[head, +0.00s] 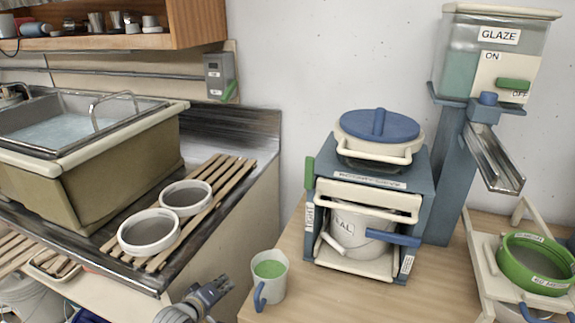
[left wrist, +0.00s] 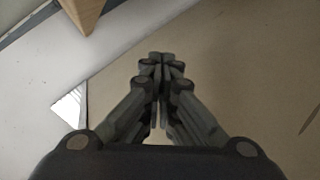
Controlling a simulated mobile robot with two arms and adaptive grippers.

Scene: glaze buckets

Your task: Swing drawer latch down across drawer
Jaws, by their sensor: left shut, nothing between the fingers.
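A blue-grey cabinet (head: 425,165) stands on the wooden table, with a cream-framed drawer front (head: 368,200) open to view. A bucket with a partly hidden label (head: 350,228) sits inside. A green upright tab (head: 310,173) is on the cabinet's left side, and a blue bar (head: 393,237) juts across the lower right of the opening. I cannot tell for sure which is the latch. My left gripper (head: 225,283) is low, left of the green-filled mug and well apart from the cabinet. It is shut and empty, as the left wrist view (left wrist: 161,62) also shows. My right gripper is out of view.
A white mug (head: 271,283) stands between my left gripper and the cabinet. A lidded pot (head: 378,135) sits on top of the cabinet. A glaze dispenser (head: 490,60) and green sieve (head: 530,265) are at right. Two bowls on slats and a sink (head: 95,170) are at left.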

